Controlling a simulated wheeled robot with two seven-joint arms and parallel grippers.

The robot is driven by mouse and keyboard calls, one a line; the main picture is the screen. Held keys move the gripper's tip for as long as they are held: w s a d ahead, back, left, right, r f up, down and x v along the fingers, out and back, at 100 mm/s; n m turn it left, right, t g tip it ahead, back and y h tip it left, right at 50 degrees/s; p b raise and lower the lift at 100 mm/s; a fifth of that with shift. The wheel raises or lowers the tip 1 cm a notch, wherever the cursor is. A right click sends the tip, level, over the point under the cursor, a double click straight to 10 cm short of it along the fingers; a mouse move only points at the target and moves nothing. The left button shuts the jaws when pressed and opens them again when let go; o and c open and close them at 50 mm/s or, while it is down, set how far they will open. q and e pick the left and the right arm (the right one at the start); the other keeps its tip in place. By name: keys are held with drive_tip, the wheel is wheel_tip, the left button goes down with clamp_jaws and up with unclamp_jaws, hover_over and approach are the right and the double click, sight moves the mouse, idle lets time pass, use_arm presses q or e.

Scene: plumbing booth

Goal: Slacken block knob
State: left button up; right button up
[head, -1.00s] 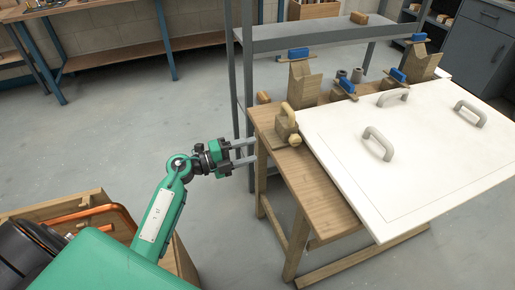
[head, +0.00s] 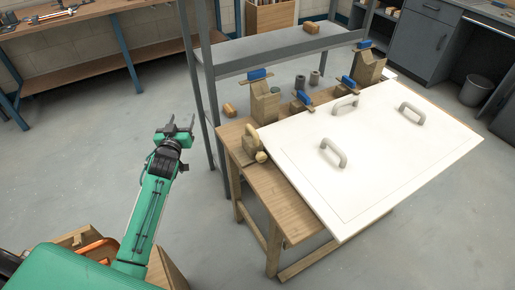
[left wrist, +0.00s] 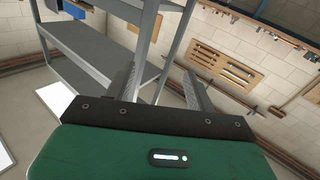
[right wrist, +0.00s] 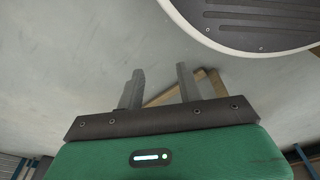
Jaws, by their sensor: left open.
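A wooden block (head: 244,149) with a rounded upright handle stands on the left edge of the wooden table. A small round pale wooden knob (head: 261,156) sticks out of its near side. My left gripper (head: 181,121) is open and empty, out over the floor to the left of the table and apart from the block. In the left wrist view its two fingers (left wrist: 160,72) are spread with nothing between them, and neither block nor knob shows. My right gripper (right wrist: 160,70) shows only in the right wrist view, open and empty over grey floor.
A large white panel (head: 390,150) with several grey handles covers most of the table (head: 270,195). Several wooden blocks with blue-handled clamps (head: 263,100) stand behind it. A grey metal shelf (head: 285,50) rises at the back left. Floor left of the table is clear.

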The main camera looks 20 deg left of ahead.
use_arm(q)
wheel_tip(320, 180, down, 3)
drive_tip(key=d+n+g+h+p, duration=0.2)
drive_tip(key=n+g+p, duration=0.1)
drive_tip(key=n+g, duration=0.1)
drive_tip(key=g+h+p, duration=0.7)
drive_tip(key=h, duration=0.3)
approach(257, 156)
drive_tip(key=p+x, duration=0.1)
drive_tip(key=x, duration=0.9)
drive_tip(key=shift+d, duration=0.1)
use_arm(e)
drive_tip(key=s+d+g, duration=0.1)
drive_tip(key=s+d, duration=0.3)
drive_tip(key=s, duration=1)
drive_tip(key=shift+s, duration=0.4)
use_arm(q)
drive_tip(key=shift+c, duration=0.4)
